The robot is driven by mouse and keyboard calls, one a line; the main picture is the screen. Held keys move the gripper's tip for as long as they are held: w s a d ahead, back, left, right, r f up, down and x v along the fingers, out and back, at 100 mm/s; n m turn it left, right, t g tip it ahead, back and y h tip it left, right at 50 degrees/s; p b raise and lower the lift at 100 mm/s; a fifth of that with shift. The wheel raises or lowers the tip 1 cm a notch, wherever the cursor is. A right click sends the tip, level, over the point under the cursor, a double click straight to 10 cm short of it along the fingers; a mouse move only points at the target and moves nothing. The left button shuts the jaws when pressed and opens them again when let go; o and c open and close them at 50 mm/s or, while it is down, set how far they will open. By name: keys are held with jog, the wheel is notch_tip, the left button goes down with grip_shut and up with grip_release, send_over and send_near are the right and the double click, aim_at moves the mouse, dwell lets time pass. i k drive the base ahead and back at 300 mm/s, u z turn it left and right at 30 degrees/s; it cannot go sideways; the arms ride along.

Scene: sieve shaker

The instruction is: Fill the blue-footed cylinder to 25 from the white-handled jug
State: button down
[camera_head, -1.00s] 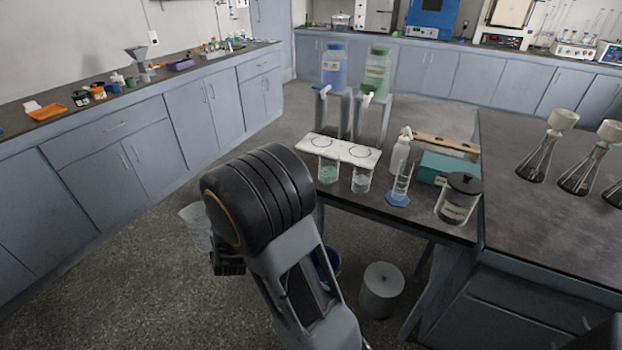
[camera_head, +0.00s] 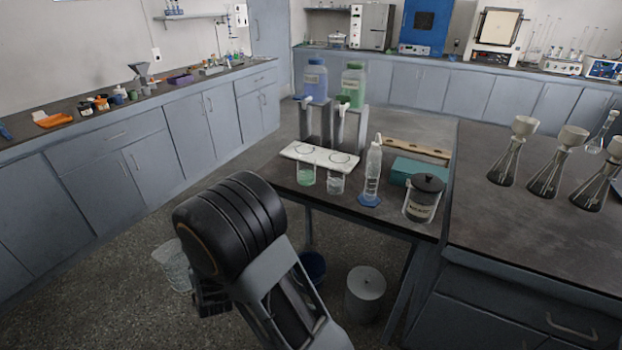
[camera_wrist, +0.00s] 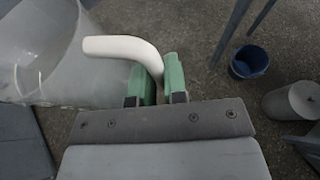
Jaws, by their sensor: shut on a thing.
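The white-handled jug (camera_head: 172,268) is clear and hangs low at the left in the head view, partly hidden by my arm. In the wrist view the jug (camera_wrist: 45,60) fills the upper left, and its white handle (camera_wrist: 112,46) runs between the green finger pads. My gripper (camera_wrist: 156,82) is shut on that handle; it also shows as a dark shape beside the jug in the head view (camera_head: 212,300). The blue-footed cylinder (camera_head: 369,200) stands upright on the dark table, well right of my gripper. A white wash bottle overlaps it from behind. Its level and marks are too small to read.
The table holds a white rack (camera_head: 320,157) with two beakers, a teal box (camera_head: 418,172) and a dark-lidded jar (camera_head: 423,198). Blue (camera_head: 315,82) and green (camera_head: 354,84) bottles stand behind. Flasks with funnels stand on the right bench (camera_head: 560,220). A grey bin (camera_head: 366,293) stands on the floor.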

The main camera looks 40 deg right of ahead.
aim_at(368, 198)
jog(key=k, duration=0.1)
jog(key=u, duration=1)
jog(key=i, duration=0.8)
jog(key=z, duration=2.15)
